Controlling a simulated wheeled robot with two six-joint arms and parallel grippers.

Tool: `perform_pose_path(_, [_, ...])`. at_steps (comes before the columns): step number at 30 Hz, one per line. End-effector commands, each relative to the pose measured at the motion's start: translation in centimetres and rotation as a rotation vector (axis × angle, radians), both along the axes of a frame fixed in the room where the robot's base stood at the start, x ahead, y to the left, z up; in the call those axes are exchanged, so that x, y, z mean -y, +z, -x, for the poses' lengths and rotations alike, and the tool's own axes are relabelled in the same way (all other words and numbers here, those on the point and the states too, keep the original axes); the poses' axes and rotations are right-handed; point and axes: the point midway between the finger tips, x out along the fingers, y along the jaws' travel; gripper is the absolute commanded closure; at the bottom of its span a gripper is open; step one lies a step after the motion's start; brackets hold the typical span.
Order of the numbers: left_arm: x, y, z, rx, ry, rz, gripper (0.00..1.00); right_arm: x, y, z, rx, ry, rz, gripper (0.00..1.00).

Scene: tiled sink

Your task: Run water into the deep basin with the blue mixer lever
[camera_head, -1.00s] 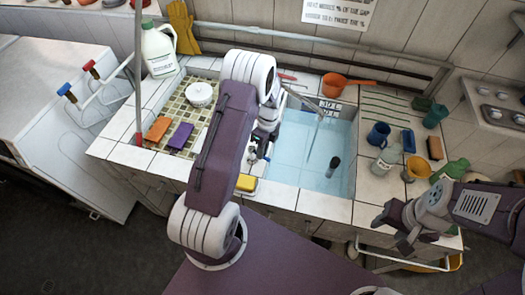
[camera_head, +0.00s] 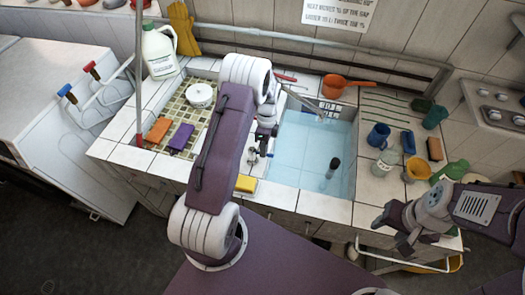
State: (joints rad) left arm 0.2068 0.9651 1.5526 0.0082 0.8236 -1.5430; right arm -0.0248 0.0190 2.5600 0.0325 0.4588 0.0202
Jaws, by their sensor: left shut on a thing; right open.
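The deep basin (camera_head: 300,185) is the blue-walled sink right of centre. A grey spout (camera_head: 303,104) reaches over it from the back left; I cannot make out a clear stream below its tip. My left gripper (camera_head: 258,156) is at the basin's left edge, partly hidden behind its own arm. My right gripper (camera_head: 393,232) is open and empty, low at the right, in front of the counter.
A dark upright cylinder (camera_head: 333,167) stands in the basin. A yellow sponge (camera_head: 246,183) lies near my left gripper. An orange pan (camera_head: 340,84) sits behind the basin. A blue mug (camera_head: 378,135), a clear jar (camera_head: 385,161) and a green bottle (camera_head: 451,172) crowd the right counter.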

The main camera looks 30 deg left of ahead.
Motion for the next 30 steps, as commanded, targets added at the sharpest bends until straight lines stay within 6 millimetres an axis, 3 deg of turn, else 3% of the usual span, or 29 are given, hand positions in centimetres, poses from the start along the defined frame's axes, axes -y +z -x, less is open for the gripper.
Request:
perform_pose_path(7, [0.2, 0.1, -0.3, 0.008, 0.015, 0.002, 1.0, 0.0, 0.0, 0.0, 0.0, 0.0, 0.0, 0.51])
perform_pose_path(8, [0.2, 0.1, -0.3, 0.008, 0.015, 0.002, 0.85, 0.0, 0.0, 0.0, 0.0, 0.0, 0.0, 0.51])
perform_pose_path(10, [0.1, 0.1, -0.3, 0.008, 0.014, 0.002, 0.66, 0.0, 0.0, 0.0, 0.0, 0.0, 0.0, 0.51])
perform_pose_path(20, [0.0, 0.3, -0.3, 0.005, 0.012, 0.0, 0.66, 0.0, -0.1, 0.0, 0.0, 0.0, 0.0, 0.51])
perform_pose_path(23, [0.0, 1.5, -0.6, 0.009, 0.01, -0.001, 0.66, 0.0, -0.5, 0.0, 0.0, 0.0, 0.0, 0.51])
perform_pose_path(30, [-0.1, 6.7, -1.7, 0.011, 0.01, -0.002, 0.66, 0.0, -1.4, 0.0, 0.0, 0.0, 0.0, 0.51])
